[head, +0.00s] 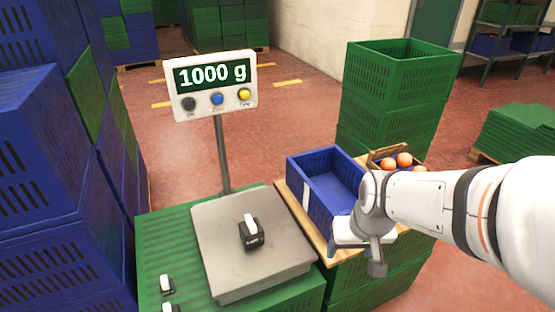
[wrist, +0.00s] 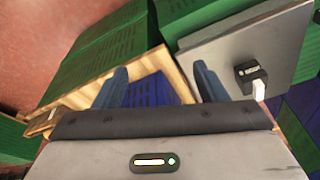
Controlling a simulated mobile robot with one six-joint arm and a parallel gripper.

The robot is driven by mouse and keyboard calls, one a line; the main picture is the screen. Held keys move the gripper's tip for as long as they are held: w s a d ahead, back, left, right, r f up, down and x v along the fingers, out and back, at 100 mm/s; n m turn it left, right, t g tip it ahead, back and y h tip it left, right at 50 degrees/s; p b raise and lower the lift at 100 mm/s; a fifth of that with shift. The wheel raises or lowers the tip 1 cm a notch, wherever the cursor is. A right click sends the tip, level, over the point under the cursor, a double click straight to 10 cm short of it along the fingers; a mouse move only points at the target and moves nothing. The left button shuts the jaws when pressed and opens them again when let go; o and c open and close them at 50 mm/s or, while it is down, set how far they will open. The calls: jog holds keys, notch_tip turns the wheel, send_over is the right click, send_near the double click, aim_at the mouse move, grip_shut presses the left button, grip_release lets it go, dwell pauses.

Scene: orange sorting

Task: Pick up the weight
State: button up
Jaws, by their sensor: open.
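A black weight with a white handle (head: 250,233) stands on the scale's grey plate (head: 213,225), near its middle. The weight also shows in the wrist view (wrist: 249,72), to the right of the fingers. The scale display (head: 212,76) reads 1000 g. My gripper (head: 352,250) is right of the plate, in front of the blue crate, apart from the weight. In the wrist view its two blue fingers (wrist: 162,84) are spread wide with nothing held between them.
A blue crate (head: 318,155) and a box of oranges (head: 383,152) stand on a wooden board right of the scale. Two small weights (head: 167,284) are on the green crate at front left. Green crates (head: 395,90) are stacked behind. Blue crates (head: 30,160) rise at left.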

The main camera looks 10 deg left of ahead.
jog(key=shift+o, duration=1.2)
jog(key=w+a+n+t+y+p, duration=0.1)
jog(key=w+a+p, duration=0.3)
jog(key=a, duration=0.9)
jog(key=w+n, duration=0.1)
jog(key=w, duration=0.2)
jog(key=shift+w+f+n+t+y+p, duration=0.3)
jog(key=shift+w+f+n+p, duration=0.05)
jog(key=shift+f+n+p, duration=0.05)
jog(key=n+t+p, duration=0.1)
jog(key=n+p, duration=0.1)
jog(key=p, duration=0.1)
send_over(250, 222)
jog(key=s+d, duration=0.2)
jog(key=s, duration=0.1)
notch_tip(250, 222, down, 3)
jog(key=shift+t+y, duration=0.3)
jog(key=shift+y, duration=0.1)
jog(key=b+x, duration=0.2)
jog(key=x, duration=0.6)
jog(key=shift+w+a+f, duration=0.15)
jog(key=shift+c, duration=0.5)
